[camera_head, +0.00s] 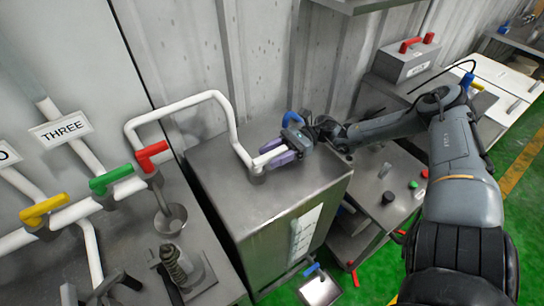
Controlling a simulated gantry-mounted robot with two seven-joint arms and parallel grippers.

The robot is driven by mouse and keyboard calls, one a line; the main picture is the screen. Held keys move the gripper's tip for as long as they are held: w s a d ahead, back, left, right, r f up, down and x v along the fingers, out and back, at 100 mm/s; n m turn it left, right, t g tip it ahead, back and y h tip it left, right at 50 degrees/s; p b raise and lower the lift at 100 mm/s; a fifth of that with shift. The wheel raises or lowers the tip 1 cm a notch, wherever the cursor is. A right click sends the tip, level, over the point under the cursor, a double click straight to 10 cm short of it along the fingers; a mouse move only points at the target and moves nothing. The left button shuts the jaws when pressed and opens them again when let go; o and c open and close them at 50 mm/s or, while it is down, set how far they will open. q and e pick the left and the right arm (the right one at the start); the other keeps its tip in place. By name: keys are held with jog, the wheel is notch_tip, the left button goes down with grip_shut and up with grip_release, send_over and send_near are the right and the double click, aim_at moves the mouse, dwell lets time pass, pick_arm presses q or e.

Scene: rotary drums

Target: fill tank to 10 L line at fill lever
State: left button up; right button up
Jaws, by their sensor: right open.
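The tank (205,165) is a grey metal box in the middle of the head view. A pale scale plate (305,235) is on its front; its marks and any liquid level are too small to read. A white pipe (226,105) bends down onto the tank's top. My right gripper (275,152), with purple fingers, is open over the tank top, just right of the pipe's foot. A blue curved part (291,118) shows behind the gripper; I cannot tell whether it is a lever. My left gripper is out of view.
Red (151,155), green (111,178) and yellow (42,208) valve handles sit on white pipes at left, near a "THREE" sign (62,129). A blue handle (314,269) is low at the tank's front. A workbench (365,190) with small parts stands to the right.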

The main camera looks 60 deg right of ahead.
jog(key=shift+w+a, duration=0.15)
jog(key=shift+a, duration=0.15)
jog(key=shift+c, duration=0.3)
grip_shut()
